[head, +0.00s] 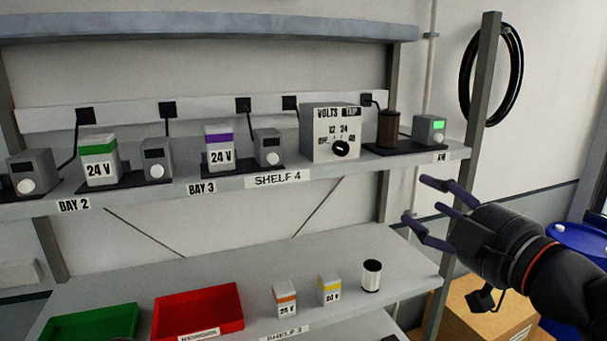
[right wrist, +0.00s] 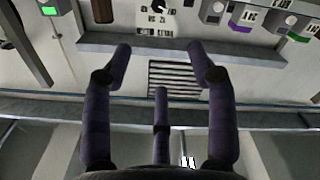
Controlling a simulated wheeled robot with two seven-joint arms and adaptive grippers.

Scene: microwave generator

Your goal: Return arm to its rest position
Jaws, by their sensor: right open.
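My right gripper (head: 428,212) is open and empty in the head view. It hangs in the air at the right, in front of the shelf rack's right post and apart from the shelves. In the right wrist view its spread fingers (right wrist: 163,62) hold nothing between them. My right arm reaches in from the right edge of the head view. My left gripper is in neither view.
Shelf 4 (head: 345,176) bears a volts box (head: 322,135), a dark cylinder (head: 388,130) and several 24 V units. Below stand a red bin (head: 200,308), a green bin (head: 95,324) and a white cylinder (head: 371,275). A cardboard box (head: 490,312) and blue drum (head: 580,243) are at the right.

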